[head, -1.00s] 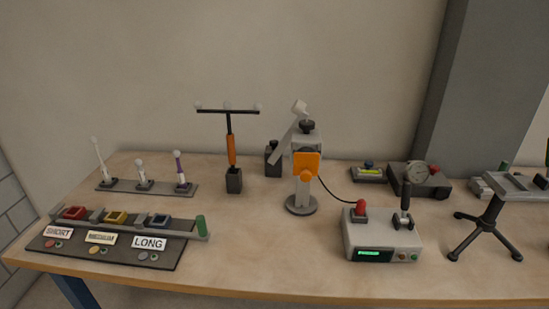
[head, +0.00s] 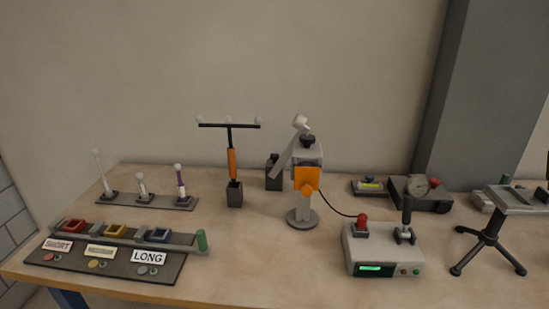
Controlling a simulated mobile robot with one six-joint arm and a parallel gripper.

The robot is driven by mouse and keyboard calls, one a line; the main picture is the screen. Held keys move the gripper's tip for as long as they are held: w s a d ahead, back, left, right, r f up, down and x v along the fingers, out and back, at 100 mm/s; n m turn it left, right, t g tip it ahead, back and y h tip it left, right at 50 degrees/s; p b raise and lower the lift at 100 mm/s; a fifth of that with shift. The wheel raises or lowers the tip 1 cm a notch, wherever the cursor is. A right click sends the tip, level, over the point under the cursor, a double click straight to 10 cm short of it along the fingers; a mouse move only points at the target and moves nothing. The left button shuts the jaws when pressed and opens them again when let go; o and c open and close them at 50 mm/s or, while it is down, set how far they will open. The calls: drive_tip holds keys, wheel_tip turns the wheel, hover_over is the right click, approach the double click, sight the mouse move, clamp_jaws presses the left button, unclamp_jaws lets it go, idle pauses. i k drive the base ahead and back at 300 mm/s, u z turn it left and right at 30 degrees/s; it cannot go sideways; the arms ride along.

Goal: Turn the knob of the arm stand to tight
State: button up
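The likely arm stand (head: 303,205) is a grey post on a round base (head: 302,219) near the middle of the table in the head view. A black knob (head: 308,140) sits on top of it. A grey arm with a pale end (head: 300,122) slants up behind the knob. An orange block (head: 307,178) is on the front of the post. I cannot tell from here how tight the knob is. My gripper is not in view.
A control box (head: 383,253) with a red knob and black lever stands to the right of the stand, with a black cable between them. A T-shaped stand (head: 231,165) is to the left. A sorting rack (head: 110,262) is front left. A tripod (head: 488,240) is far right.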

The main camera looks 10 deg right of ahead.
sight(274, 157)
drive_tip(key=z, duration=0.05)
drive_tip(key=k, duration=0.45)
drive_tip(key=z, duration=0.6)
drive_tip(key=k, duration=0.9)
drive_tip(key=z, duration=0.05)
drive_tip(key=i, duration=0.45)
drive_tip(key=u, duration=0.75)
drive_tip(key=i, duration=0.5)
drive_tip(key=u, duration=0.95)
drive_tip(key=i, duration=1)
drive_tip(key=u, duration=0.55)
